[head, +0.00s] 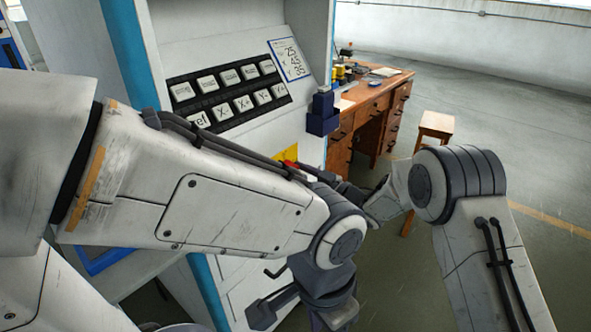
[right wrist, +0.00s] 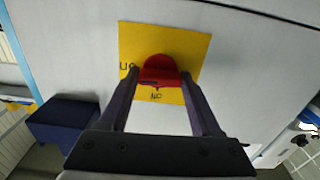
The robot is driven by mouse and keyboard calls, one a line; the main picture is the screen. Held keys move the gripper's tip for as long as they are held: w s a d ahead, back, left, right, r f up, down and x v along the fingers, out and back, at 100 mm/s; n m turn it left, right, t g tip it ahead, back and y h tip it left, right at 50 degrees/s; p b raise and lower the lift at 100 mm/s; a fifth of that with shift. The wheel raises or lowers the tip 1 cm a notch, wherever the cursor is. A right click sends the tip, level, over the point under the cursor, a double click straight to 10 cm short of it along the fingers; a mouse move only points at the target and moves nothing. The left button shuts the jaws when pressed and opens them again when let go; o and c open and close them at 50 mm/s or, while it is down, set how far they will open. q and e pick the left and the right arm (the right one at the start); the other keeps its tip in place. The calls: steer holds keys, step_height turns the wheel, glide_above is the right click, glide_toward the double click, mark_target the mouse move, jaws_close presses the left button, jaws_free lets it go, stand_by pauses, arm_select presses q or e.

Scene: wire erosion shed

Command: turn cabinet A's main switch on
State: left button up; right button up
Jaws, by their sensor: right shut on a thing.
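The main switch is a red rotary knob (right wrist: 161,72) on a yellow square plate (right wrist: 196,48), on the pale cabinet front. In the head view only a bit of the red knob (head: 290,164) and yellow plate (head: 286,152) shows above my left forearm. My right gripper (right wrist: 162,80) is shut on the red knob, one dark finger at each side. The plate has dark lettering at the knob's left and below it; I cannot read the knob's setting surely. My left gripper (head: 300,316) hangs low before the cabinet, fingers apart and empty. No letter A shows.
Above the switch is a sloping key panel (head: 228,92) with a number card (head: 290,60). A dark blue box (head: 322,118) juts from the cabinet's right edge. A wooden desk (head: 372,110) and stool (head: 436,124) stand behind. The floor at right is clear.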

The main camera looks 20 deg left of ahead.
steer(key=shift+m, duration=0.3)
stand_by(0.4)
steer(key=o, duration=1.4)
steer(key=shift+d, duration=0.1)
steer(key=v, duration=1)
steer(key=shift+s+d, duration=0.1)
steer(key=shift+d, duration=0.05)
